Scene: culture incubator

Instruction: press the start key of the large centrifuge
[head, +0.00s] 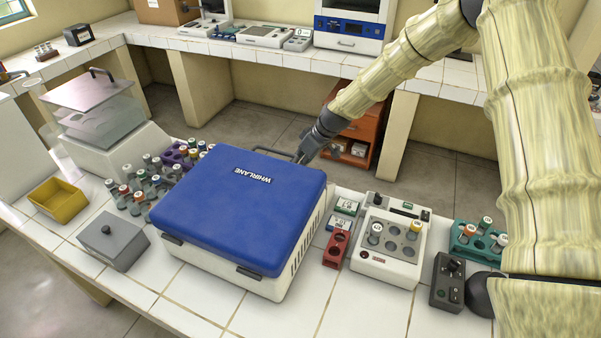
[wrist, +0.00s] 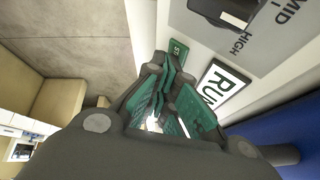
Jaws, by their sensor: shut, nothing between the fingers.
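The large centrifuge has a shut blue lid (head: 240,205) marked WHIRLANE and a pale body (head: 290,262). My gripper (head: 301,160) reaches down at its far right corner, by the side facing away from the head camera. In the wrist view my gripper (wrist: 166,72) is shut and empty, its green-padded fingers together. Just beyond the fingertips is a small green key (wrist: 178,49) on the pale panel, with the letters "ST" showing; the fingers hide the rest. Whether the fingertips touch it I cannot tell. A green-and-white RUN label (wrist: 221,86) lies beside it.
The wrist view shows a grey plate (wrist: 265,40) with a switch, marked MID and HIGH. A dark handle (head: 272,151) stands at the lid's far edge. Tube racks (head: 128,200) stand left; a small white device (head: 385,262) stands right. Open floor lies behind the bench.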

